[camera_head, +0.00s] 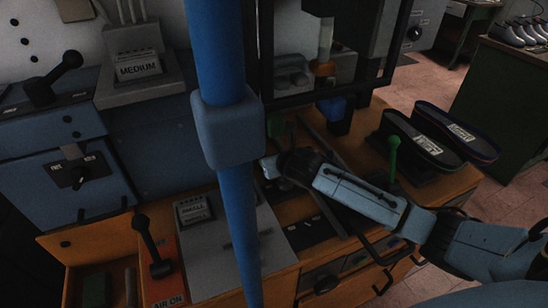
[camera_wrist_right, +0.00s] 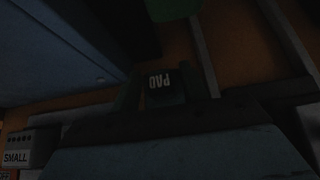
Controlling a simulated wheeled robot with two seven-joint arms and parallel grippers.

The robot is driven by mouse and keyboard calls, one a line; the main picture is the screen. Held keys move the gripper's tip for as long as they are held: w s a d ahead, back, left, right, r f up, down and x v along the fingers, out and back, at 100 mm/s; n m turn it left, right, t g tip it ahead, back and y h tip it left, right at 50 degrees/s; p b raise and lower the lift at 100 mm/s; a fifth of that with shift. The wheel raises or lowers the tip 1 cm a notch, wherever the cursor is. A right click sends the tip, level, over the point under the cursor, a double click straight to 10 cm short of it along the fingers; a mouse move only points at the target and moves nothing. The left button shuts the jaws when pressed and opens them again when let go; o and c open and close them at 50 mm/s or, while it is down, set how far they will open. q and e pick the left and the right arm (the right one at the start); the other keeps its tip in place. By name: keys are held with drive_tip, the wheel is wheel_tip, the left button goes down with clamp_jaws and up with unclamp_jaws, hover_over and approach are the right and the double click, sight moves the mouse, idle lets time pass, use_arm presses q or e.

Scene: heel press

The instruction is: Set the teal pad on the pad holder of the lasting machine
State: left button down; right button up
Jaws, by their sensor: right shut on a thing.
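My right gripper (camera_head: 269,167) reaches in from the right, low over the workbench, just right of the blue post. In the right wrist view a dark teal block with the label PAD (camera_wrist_right: 166,84) sits between its fingers, which are shut on it. The dark image hides the pad's edges, and I cannot make the pad out in the head view. The lasting machine's dark frame (camera_head: 307,97) stands behind the gripper. I cannot clearly identify the pad holder. My left gripper is not in view.
A blue post (camera_head: 238,210) with a thick collar blocks part of the head view. Green-handled (camera_head: 391,158) and black levers rise from the bench. Two dark soles (camera_head: 424,138) stand at the right. A blue cabinet (camera_head: 165,140) is left; a SMALL-labelled box (camera_wrist_right: 17,157) shows in the wrist view.

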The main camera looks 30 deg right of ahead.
drive_tip(key=shift+f, duration=0.35)
drive_tip(key=o, duration=1.1)
drive_tip(key=shift+c, duration=0.2)
drive_tip(key=shift+r, duration=0.1)
drive_tip(key=shift+r, duration=0.35)
drive_tip(key=p+v, duration=0.2)
drive_tip(key=v, duration=1)
drive_tip(key=shift+r, duration=0.2)
